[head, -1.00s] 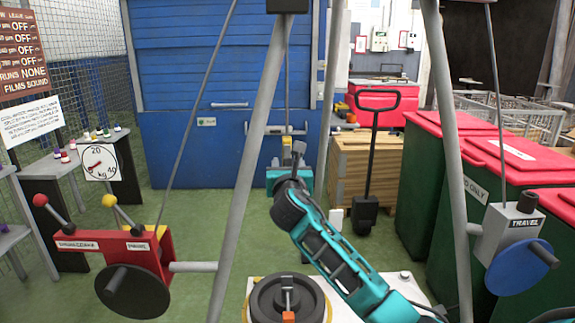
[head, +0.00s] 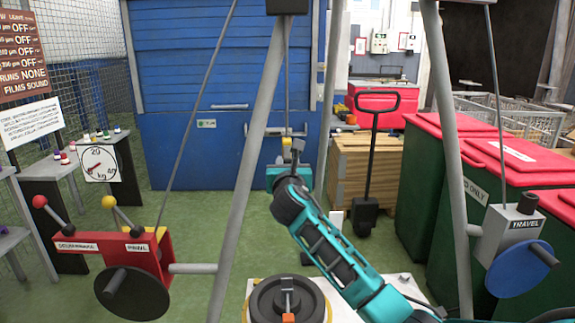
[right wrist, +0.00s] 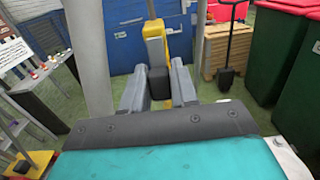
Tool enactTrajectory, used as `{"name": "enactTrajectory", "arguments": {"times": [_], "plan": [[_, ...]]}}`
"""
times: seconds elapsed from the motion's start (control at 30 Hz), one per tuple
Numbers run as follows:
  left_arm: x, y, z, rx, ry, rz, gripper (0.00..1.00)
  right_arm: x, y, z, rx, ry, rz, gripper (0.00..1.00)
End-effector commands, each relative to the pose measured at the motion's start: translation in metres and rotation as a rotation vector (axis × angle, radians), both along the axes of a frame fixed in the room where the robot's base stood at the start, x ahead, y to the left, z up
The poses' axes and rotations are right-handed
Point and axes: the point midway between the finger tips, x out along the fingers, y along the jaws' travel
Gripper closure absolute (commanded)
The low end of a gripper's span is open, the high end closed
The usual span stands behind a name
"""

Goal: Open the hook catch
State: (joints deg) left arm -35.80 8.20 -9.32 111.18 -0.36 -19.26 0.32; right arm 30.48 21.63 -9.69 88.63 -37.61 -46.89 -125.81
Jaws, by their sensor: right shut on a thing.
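A yellow hook piece (head: 287,140) hangs at the lower end of a thin line between the grey tripod legs, in front of the blue shed. In the right wrist view the yellow piece (right wrist: 153,42) stands upright, with a black block (right wrist: 158,83) at its lower end. My right gripper (right wrist: 157,88) has one grey finger on each side of this black block and is shut on it. In the head view my right gripper (head: 297,150) covers much of the hook, so the catch's exact position is hidden. My left gripper is out of view.
Grey tripod legs (head: 248,160) stand close on both sides of my right arm. A red winch box (head: 118,250) is at left and a grey travel box (head: 508,235) at right. A black round weight (head: 262,303) sits on a pale base below. Green bins (head: 428,200) stand right.

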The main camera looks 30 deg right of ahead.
Motion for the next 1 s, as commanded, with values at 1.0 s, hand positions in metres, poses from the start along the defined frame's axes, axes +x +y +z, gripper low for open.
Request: {"name": "enactTrajectory", "arguments": {"times": [1.0], "plan": [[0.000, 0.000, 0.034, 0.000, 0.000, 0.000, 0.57, -0.007, 0.004, 0.016, 0.143, 0.237, -0.001, 1.00]]}}
